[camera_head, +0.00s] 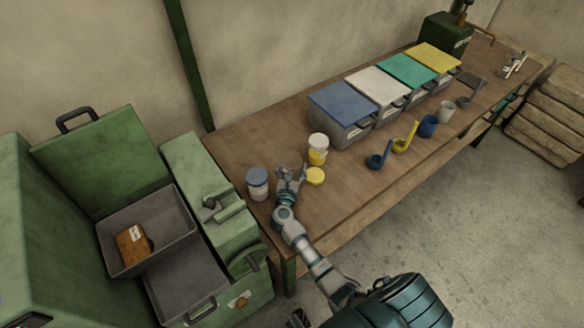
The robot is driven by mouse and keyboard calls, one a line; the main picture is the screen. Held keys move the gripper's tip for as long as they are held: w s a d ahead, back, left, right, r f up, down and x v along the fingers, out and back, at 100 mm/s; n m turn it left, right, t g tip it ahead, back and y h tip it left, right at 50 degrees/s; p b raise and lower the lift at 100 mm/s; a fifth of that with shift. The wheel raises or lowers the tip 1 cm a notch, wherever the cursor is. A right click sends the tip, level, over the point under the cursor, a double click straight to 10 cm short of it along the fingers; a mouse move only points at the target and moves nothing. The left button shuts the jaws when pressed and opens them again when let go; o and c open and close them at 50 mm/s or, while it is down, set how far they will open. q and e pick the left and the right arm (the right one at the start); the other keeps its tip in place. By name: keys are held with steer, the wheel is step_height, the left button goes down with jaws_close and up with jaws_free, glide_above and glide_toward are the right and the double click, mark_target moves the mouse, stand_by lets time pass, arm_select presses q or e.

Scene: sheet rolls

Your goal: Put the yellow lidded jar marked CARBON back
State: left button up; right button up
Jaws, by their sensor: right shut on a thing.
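A yellow jar (318,158) with a pale top and a light label stands upright on the wooden bench, near the wall. The label is too small to read. A round yellow lid (316,176) is just in front of it. My right gripper (295,172) is at the left edge of this lid and is shut on it, though the fingers partly hide the contact. A grey jar with a blue lid (257,184) stands to the left of the gripper, apart from it.
Bins with blue (342,103), white, green and yellow lids stand in a row along the bench (350,190). Blue and yellow scoops (405,138) and cups lie before them. A green machine (105,155) with a grey tray stands left. The front bench edge is mostly clear.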

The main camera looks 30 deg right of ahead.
arm_select(q)
steer(key=shift+w, duration=0.1)
arm_select(e)
steer(key=shift+f, duration=0.1)
steer(key=o, duration=1.4)
steer(key=shift+c, duration=0.2)
arm_select(q)
steer(key=shift+w+r, duration=0.1)
steer(key=shift+r, duration=0.05)
arm_select(e)
steer(key=shift+s+a, duration=0.2)
steer(key=v, duration=0.7)
steer(key=shift+s+a, duration=0.15)
steer(key=shift+s, duration=0.05)
steer(key=v, duration=0.4)
arm_select(q)
steer(key=shift+s, duration=0.25)
steer(key=shift+w, duration=0.3)
